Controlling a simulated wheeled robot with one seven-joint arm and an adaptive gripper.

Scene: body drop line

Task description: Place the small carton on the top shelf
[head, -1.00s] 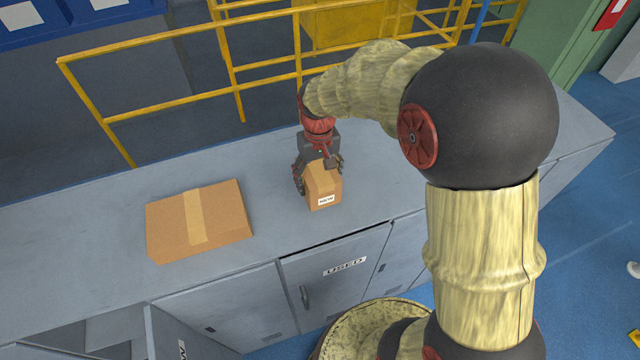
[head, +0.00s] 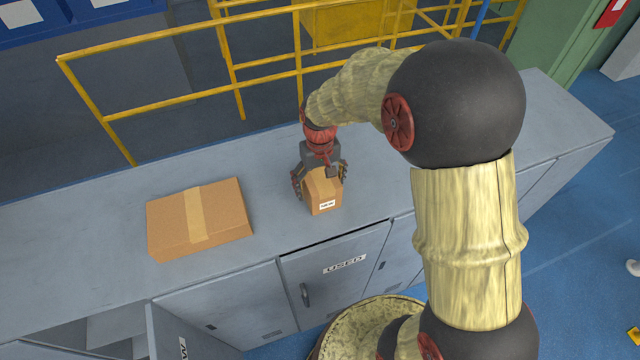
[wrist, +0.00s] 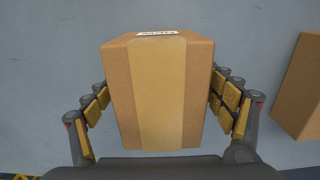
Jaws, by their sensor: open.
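The small carton (head: 324,194) is a brown box with a tape strip and a white label, standing on the grey cabinet top (head: 380,170). My gripper (head: 319,183) is above and around it. In the wrist view the carton (wrist: 158,95) sits between the two fingers of my gripper (wrist: 160,98). The fingers are open, with a narrow gap showing on each side. An open cabinet door (head: 180,338) and shelf space (head: 112,330) show at the bottom left of the head view; most of the inside is hidden.
A larger flat carton (head: 198,218) lies on the cabinet top to the left, and its edge shows in the wrist view (wrist: 300,88). A yellow railing (head: 160,108) runs behind the cabinets. A closed door marked USED (head: 335,272) is below the small carton.

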